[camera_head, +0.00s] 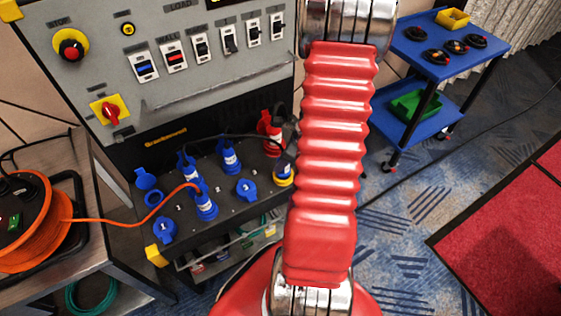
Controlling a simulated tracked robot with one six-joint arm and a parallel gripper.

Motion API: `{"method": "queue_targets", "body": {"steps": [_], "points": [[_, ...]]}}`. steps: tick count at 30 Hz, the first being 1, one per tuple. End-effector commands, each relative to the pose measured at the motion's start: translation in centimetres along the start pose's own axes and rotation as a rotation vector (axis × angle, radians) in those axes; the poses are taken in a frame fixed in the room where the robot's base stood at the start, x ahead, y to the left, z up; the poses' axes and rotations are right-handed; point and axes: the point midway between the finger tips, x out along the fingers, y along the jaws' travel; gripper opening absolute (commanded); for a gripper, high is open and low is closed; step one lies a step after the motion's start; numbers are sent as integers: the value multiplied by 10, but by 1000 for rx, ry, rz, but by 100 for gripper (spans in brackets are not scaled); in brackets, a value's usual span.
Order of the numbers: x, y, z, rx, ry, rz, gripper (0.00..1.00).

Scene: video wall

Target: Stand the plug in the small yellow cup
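Several plugs stand on the dark sloping socket panel (178,232): a blue one with an orange cable (205,205), a blue one behind it (187,163), a blue-and-white one (230,160) and a red one (268,133). At the panel's right end a white-and-blue plug (283,168) shows above a yellow ring or cup (284,180), partly hidden by my red arm. I cannot tell whether it stands inside it. A small yellow block-like holder (157,256) is at the panel's lower left corner. My gripper is not in view.
A grey control cabinet (215,75) with switches stands behind the panel. An orange cable reel (35,220) sits on a bench at left. A blue cart (480,50) at upper right carries dark round items and a yellow tray (453,18); a green bin (415,103) is below. Carpet is open at right.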

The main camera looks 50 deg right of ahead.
Motion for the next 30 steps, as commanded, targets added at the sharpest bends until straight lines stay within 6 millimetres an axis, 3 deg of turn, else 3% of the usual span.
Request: {"method": "queue_targets", "body": {"steps": [27,28,30], "points": [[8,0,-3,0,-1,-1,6],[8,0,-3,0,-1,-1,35],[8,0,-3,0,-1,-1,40]]}}
